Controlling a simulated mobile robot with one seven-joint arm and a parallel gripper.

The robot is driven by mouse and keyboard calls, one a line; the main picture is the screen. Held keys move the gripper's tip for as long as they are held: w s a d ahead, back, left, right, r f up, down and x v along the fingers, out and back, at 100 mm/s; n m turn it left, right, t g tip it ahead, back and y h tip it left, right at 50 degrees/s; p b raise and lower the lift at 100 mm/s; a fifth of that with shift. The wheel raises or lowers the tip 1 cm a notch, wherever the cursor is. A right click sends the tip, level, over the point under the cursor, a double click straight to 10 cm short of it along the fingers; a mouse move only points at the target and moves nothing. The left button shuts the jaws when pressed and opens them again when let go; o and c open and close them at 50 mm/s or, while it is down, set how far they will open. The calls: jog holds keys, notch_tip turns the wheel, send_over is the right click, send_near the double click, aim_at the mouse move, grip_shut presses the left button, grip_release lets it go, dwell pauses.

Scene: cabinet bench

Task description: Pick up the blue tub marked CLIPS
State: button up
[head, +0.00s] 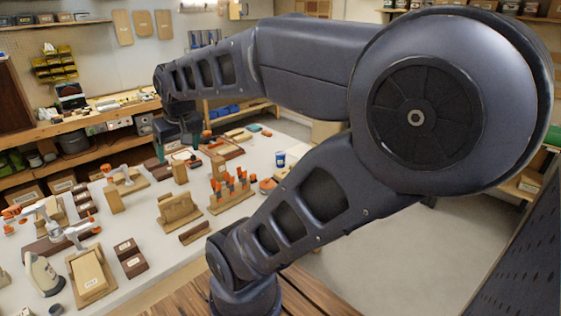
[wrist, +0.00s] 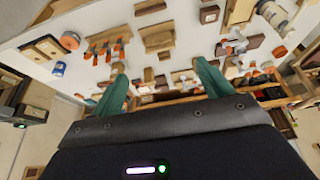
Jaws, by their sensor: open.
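A small blue tub (head: 280,159) with a white band stands on the white bench, near its right edge in the head view. It also shows in the wrist view (wrist: 59,68) at the left, near the bench edge. Its marking is too small to read. My gripper (wrist: 162,85) is open and empty, with its two green fingers spread above the bench. The tub lies well outside the fingers, to their left in the wrist view. In the head view my gripper (head: 180,135) is over the far part of the bench, left of the tub and apart from it.
A wooden rack with orange-handled tools (head: 229,190) and an orange round item (head: 267,186) stand near the tub. Wooden blocks, boxes and clamps crowd the rest of the bench (head: 150,262). Shelving (head: 130,105) runs behind. Open floor (head: 400,250) lies right of the bench.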

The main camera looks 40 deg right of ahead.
jog(key=w+d+f+m+h, duration=0.1)
jog(key=w+d+f+m, duration=0.1)
jog(key=w+d, duration=0.75)
jog(key=w+d+f+m+h, duration=0.1)
jog(key=w+d+f+m, duration=0.1)
jog(key=w+d, duration=0.8)
jog(key=m+h, duration=0.2)
jog(key=m, duration=0.3)
send_over(280, 155)
jog(key=s+a, duration=0.2)
notch_tip(280, 155, down, 28)
jog(key=x, duration=0.3)
jog(key=shift+w+d+f, duration=0.2)
jog(key=shift+w, duration=0.1)
jog(key=shift+d+x, duration=0.15)
jog(key=shift+x, duration=1.5)
jog(key=shift+d+x, duration=0.2)
jog(key=shift+x, duration=1.4)
jog(key=shift+s+r, duration=0.1)
jog(key=c, duration=1.1)
jog(key=shift+c, duration=0.2)
